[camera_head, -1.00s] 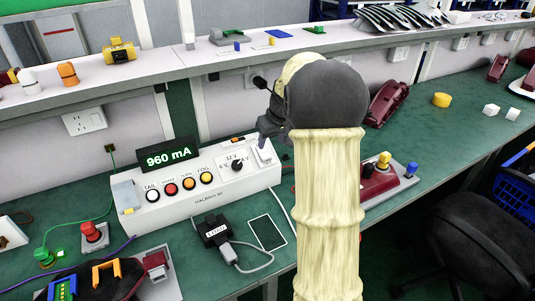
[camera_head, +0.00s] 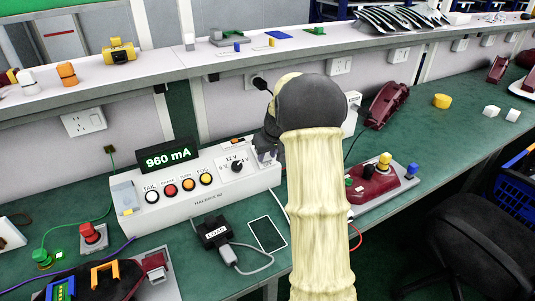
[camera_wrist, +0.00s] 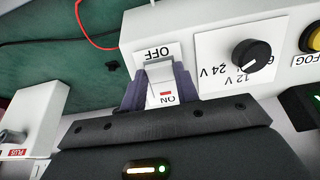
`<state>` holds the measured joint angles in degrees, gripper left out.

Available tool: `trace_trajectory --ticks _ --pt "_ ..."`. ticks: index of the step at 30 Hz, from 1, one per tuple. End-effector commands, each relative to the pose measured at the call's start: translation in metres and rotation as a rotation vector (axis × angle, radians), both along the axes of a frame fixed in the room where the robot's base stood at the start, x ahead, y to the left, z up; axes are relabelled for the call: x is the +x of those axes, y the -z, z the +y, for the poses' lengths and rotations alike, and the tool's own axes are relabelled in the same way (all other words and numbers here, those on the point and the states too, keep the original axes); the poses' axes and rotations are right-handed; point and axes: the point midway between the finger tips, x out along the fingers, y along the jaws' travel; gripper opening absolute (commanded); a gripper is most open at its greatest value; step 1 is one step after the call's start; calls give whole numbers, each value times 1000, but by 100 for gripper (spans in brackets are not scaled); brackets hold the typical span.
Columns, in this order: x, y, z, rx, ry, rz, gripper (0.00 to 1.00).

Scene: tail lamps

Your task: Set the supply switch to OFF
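In the head view my arm and wrist largely hide the switch. The box display (camera_head: 168,157) reads 960 mA.
A black voltage knob (camera_wrist: 252,54) stands beside the switch. Several lamp buttons (camera_head: 171,190) line the box front. A dark red tail lamp (camera_head: 374,184) lies to the right of my arm.

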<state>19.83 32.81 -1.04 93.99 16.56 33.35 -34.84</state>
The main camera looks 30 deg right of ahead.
Motion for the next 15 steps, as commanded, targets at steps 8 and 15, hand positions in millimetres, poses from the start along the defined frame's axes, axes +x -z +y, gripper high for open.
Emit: trace_trajectory --ticks 8,15 --pt "-1 3 -1 2 1 -11 8" --pt "-2 7 -1 4 1 -73 8"
